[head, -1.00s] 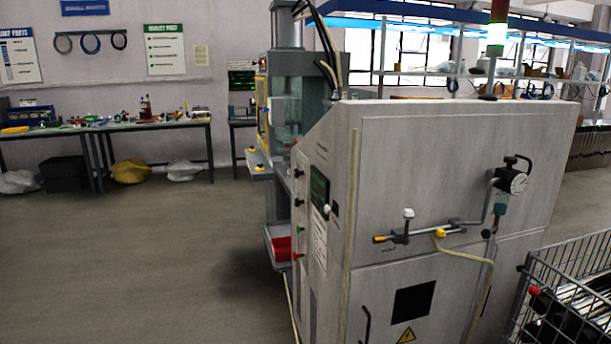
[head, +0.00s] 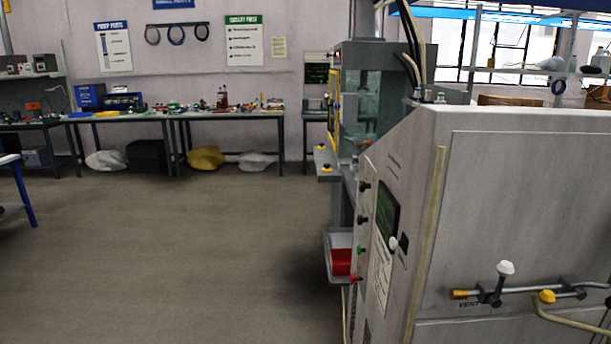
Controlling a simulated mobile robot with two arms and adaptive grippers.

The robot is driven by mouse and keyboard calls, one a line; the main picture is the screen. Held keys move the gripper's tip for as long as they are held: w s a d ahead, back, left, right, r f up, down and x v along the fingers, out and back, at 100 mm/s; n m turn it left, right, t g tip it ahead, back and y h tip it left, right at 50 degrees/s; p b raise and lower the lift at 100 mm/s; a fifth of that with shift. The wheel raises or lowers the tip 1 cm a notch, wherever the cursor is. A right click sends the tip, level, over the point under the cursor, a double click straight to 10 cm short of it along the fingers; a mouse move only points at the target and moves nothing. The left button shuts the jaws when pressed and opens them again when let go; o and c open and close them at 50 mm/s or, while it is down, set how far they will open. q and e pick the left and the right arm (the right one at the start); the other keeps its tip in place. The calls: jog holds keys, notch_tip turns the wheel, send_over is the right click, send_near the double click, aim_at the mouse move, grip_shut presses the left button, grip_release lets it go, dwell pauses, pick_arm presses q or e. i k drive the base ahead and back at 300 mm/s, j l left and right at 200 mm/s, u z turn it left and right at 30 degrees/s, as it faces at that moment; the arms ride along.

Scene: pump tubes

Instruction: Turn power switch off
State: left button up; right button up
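The grey machine cabinet (head: 500,200) fills the right side of the head view. Its narrow control face is seen at a steep angle. On it are two black knobs, an upper one (head: 364,186) and a lower one (head: 362,219), a green button (head: 361,249) and a red one (head: 355,279). A dark display (head: 387,208) and a white-tipped knob (head: 393,243) sit beside them. I cannot tell which control is the power switch or how it is set; the labels are too small to read. Neither of my grippers is in view.
A vent valve with a white knob (head: 505,268) and pipes stick out from the cabinet's near side. A red bin (head: 340,262) sits on a low shelf left of the control face. Workbenches (head: 230,116) line the back wall. The floor (head: 190,250) at left and centre is clear.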

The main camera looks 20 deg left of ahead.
aim_at(362, 186)
jog(key=i+j+u, duration=0.25)
jog(key=i+u, duration=0.15)
jog(key=i+j+u, duration=0.15)
jog(key=i+u, duration=0.6)
jog(key=i, duration=0.15)
jog(key=i+l+u, duration=0.1)
jog(key=i+u, duration=0.3)
jog(key=i+z, duration=0.1)
jog(key=i, duration=0.95)
jog(key=i+j+z, duration=0.1)
jog(key=i, duration=0.95)
jog(key=i+z, duration=0.25)
jog(key=z, duration=0.25)
jog(key=i+j+z, duration=0.1)
jog(key=z, duration=0.4)
jog(key=i+j+z, duration=0.25)
jog(key=z, duration=0.2)
jog(key=i, duration=0.05)
